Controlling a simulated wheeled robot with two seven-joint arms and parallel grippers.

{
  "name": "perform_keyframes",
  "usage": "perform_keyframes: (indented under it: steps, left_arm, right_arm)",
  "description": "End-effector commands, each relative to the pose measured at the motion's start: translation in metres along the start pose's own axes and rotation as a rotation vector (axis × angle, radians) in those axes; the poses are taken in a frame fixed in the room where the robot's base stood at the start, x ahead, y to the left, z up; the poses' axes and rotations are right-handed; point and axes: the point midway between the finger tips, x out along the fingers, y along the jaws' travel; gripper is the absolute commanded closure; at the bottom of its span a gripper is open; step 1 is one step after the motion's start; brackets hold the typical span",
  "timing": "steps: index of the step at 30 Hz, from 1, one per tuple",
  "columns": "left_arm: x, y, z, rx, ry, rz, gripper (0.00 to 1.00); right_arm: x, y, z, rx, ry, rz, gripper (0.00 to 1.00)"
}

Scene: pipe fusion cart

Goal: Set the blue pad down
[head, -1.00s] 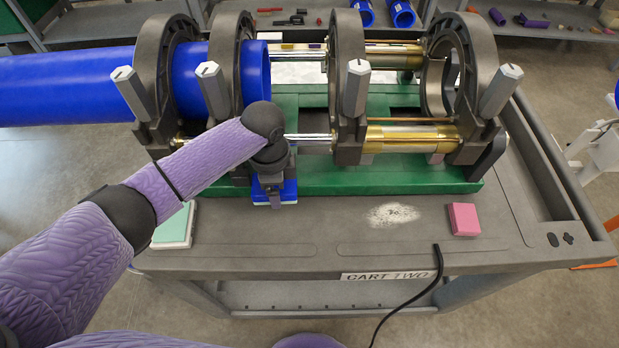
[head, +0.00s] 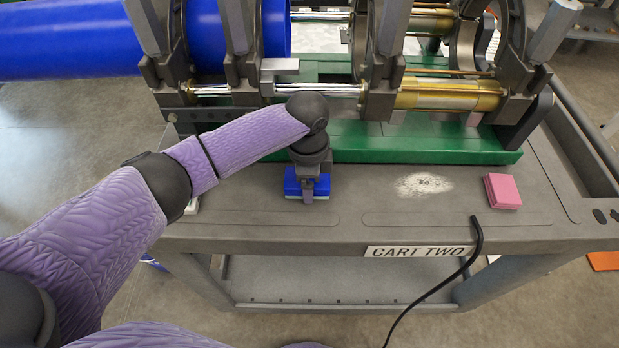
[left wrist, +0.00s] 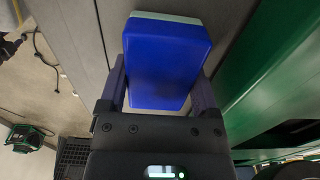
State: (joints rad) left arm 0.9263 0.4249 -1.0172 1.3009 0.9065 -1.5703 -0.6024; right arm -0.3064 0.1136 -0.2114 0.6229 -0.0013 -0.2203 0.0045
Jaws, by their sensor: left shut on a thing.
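The blue pad (head: 292,183) is in my left gripper (head: 307,188), low over the front part of the grey cart top (head: 270,225). It has a pale green-white layer on its underside. In the left wrist view the blue pad (left wrist: 165,62) sits between the two fingers of my left gripper (left wrist: 162,85), which are shut on its sides. Whether the pad touches the cart top cannot be told. My right gripper is not in view.
A pink block (head: 502,191) lies to the right, beside a white powdery patch (head: 422,185). A black cable (head: 476,235) hangs over the front edge. The green machine base (head: 430,140) stands behind the pad. The blue pipe (head: 70,40) is at the upper left.

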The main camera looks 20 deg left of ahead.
Motion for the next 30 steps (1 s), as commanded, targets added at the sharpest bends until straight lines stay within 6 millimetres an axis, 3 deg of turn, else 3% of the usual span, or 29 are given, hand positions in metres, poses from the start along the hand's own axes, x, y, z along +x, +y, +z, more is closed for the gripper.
perform_keyframes:
  steps: [4, 5, 7, 14, 16, 24, 30]
  left_arm:
    - [0.003, 0.0, 0.0, -0.001, 0.0, 0.0, 0.75]
    - [0.003, 0.0, 0.0, -0.001, 0.001, 0.0, 0.16]
    - [0.002, 0.0, 0.0, 0.0, 0.001, 0.0, 0.01]
    - [0.001, 0.0, 0.0, 0.0, 0.0, -0.001, 0.0]
    - [-0.007, 0.0, 0.0, 0.0, 0.001, -0.002, 0.0]
    - [-0.084, -0.001, 0.0, 0.0, 0.002, -0.005, 0.0]
    - [-0.117, 0.0, 0.0, -0.001, 0.002, -0.001, 0.0]
  right_arm:
    - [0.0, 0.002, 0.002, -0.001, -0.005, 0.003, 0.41]
    - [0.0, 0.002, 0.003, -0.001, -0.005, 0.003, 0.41]
    - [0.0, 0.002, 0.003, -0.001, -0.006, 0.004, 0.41]
    - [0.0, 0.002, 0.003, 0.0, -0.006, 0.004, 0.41]
    - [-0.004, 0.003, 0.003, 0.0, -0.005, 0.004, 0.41]
    - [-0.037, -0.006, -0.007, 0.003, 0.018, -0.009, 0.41]
    - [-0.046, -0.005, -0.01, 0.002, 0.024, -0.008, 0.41]
